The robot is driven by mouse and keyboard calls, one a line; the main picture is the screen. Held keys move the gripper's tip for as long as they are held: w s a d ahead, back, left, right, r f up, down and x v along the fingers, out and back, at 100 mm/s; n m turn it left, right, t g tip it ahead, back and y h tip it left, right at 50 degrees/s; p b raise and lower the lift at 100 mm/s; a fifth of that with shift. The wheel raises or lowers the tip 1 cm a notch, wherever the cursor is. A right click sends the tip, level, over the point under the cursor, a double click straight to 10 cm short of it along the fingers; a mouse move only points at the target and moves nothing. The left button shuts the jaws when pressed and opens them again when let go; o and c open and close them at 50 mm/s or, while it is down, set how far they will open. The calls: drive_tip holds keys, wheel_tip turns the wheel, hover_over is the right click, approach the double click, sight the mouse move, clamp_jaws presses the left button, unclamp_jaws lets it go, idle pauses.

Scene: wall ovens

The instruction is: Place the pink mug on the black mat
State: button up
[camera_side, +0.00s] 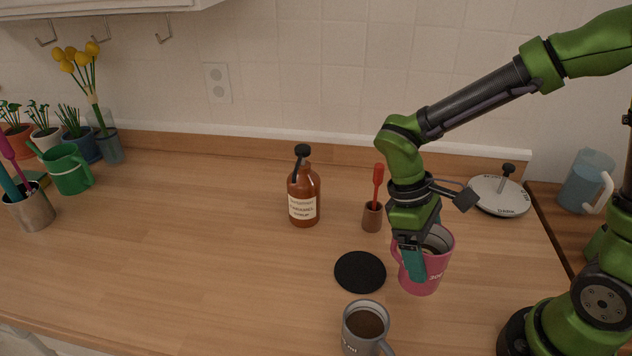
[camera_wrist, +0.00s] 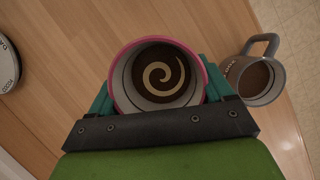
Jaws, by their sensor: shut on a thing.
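The pink mug (camera_side: 432,271) is upright on the right of the wooden counter, to the right of the black mat. My gripper (camera_side: 414,262) is shut on the pink mug, with its teal fingers against the mug's sides. In the wrist view the pink mug (camera_wrist: 114,92) sits between both fingers, with dark liquid and a pale swirl inside. I cannot tell whether its base touches the counter. The round black mat (camera_side: 360,272) lies flat and empty to the left of the mug. The mat does not show in the wrist view.
A grey mug of dark liquid (camera_side: 352,333) stands just in front of the mat; it also shows in the wrist view (camera_wrist: 262,96). A brown syrup bottle (camera_side: 304,207) and a small brown holder (camera_side: 373,217) with a red utensil stand behind. The counter's left middle is clear.

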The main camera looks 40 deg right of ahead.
drive_tip(key=shift+w+a+f, duration=0.65)
drive_tip(key=shift+w+f, duration=0.1)
drive_tip(key=shift+w, duration=1.05)
drive_tip(key=shift+w+a+f, duration=0.65)
drive_tip(key=shift+w+f, duration=0.15)
drive_tip(key=shift+w, duration=0.95)
drive_tip(key=shift+w+a+f, duration=0.65)
drive_tip(key=shift+w+f, duration=0.1)
drive_tip(key=shift+w, duration=1.05)
drive_tip(key=o, duration=1.5)
drive_tip(key=shift+f, duration=0.15)
drive_tip(key=v, duration=1.1)
drive_tip(key=s+d+r+m+t+y, duration=0.1)
drive_tip(key=s+d+r+m+t, duration=0.3)
drive_tip(key=s, duration=0.3)
drive_tip(key=s+d+r+m+t+y, duration=0.2)
drive_tip(key=s+d+r+m+t, duration=0.2)
drive_tip(key=s+d+t, duration=0.2)
drive_tip(key=shift+s+d+r+t+y, duration=0.15)
drive_tip(key=shift+s+d+t+y, duration=0.2)
drive_tip(key=shift+s+t, duration=0.6)
drive_tip(key=shift+s, duration=0.1)
